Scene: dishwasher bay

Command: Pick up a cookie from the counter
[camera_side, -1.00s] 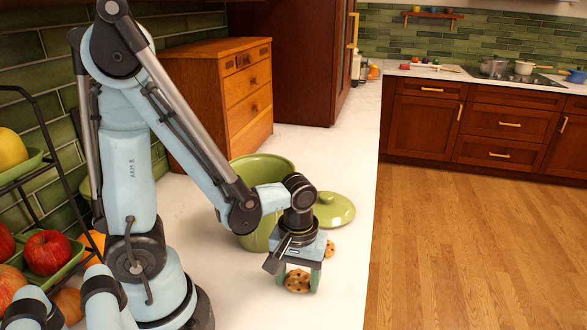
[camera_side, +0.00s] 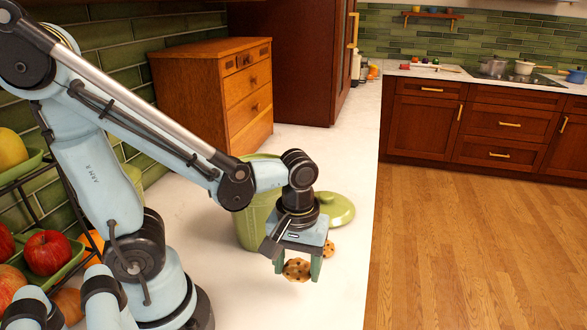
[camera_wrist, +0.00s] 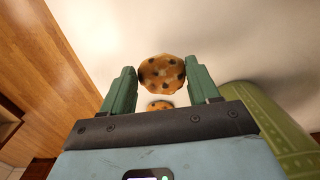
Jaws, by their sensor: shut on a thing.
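A round chocolate-chip cookie (camera_side: 297,270) is between the two green fingers of my gripper (camera_side: 297,276), which points down over the white counter. In the wrist view the cookie (camera_wrist: 162,74) spans the gap between the fingertips, its edges against both. My gripper is shut on this cookie and holds it slightly above the counter. A second cookie (camera_side: 329,248) lies on the counter behind the gripper, partly hidden by it. It also shows small in the wrist view (camera_wrist: 159,105), partly covered by the gripper's dark edge.
A green canister (camera_side: 252,228) stands just behind my arm, and its rim is partly hidden. Its green lid (camera_side: 337,209) lies beside it. A wooden drawer box (camera_side: 215,95) stands farther back. A fruit rack (camera_side: 48,253) is at left. The counter's right edge is near the gripper.

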